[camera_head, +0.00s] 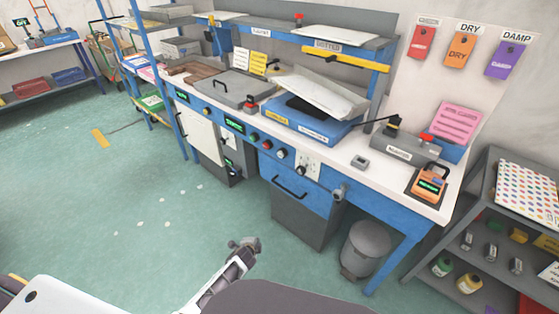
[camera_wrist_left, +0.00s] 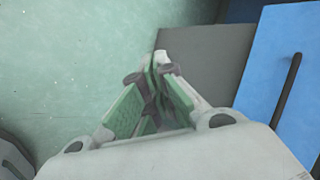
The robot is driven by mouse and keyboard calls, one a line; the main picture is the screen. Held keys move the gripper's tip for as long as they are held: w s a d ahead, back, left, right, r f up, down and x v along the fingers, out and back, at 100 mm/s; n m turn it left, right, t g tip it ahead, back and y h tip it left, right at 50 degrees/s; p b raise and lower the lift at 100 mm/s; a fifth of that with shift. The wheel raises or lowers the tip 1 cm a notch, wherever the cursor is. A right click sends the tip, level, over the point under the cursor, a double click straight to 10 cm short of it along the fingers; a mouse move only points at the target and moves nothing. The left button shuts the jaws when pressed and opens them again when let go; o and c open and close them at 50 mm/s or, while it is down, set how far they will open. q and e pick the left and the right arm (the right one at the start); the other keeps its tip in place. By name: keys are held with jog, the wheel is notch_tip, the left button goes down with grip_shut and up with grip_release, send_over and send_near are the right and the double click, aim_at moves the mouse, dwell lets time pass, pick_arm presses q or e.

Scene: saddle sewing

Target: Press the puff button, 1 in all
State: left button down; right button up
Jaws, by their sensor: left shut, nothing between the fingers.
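The workbench has a blue front panel (camera_head: 225,120) with green displays and several round knobs or buttons, among them a red one (camera_head: 268,145). I cannot read which is the puff button. A small black and red device (camera_head: 251,104) stands on the top near the panel's edge. My left gripper (camera_head: 245,243) is low in front of the bench, over the floor, well apart from the panel. In the left wrist view its fingertips (camera_wrist_left: 155,62) are together and empty, with a blue drawer front to the right. My right gripper is out of view.
A grey bin (camera_head: 367,248) stands under the bench's right part. A blue drawer (camera_head: 295,192) with a black handle is at its front. A grey shelf (camera_head: 480,215) is at the right. The green floor (camera_head: 130,200) at the left is mostly clear.

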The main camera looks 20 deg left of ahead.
pick_arm(q)
jog(key=w+r+m+t+y+b, duration=0.1)
jog(key=w+r+b, duration=0.3)
jog(key=r, duration=0.5)
jog(key=w+a+r+m+t+y+b, duration=0.1)
jog(key=w+r+m+t+b, duration=0.3)
jog(key=r, duration=0.6)
jog(key=w+r+m+t+y+b, duration=0.2)
jog(key=w+r+b, duration=0.3)
jog(key=r, duration=0.5)
jog(key=w, duration=0.2)
jog(key=shift+w+a+r+m+t+b, duration=0.2)
jog(key=shift+w+m+t+b, duration=0.1)
jog(key=shift+w, duration=0.1)
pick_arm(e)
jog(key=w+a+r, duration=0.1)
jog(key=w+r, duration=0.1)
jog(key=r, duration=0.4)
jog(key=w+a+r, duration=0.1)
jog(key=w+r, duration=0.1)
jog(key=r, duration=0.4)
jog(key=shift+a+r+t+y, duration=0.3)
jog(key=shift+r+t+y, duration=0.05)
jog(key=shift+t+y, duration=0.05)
pick_arm(q)
jog(key=shift+w+f, duration=0.1)
jog(key=shift+w, duration=0.05)
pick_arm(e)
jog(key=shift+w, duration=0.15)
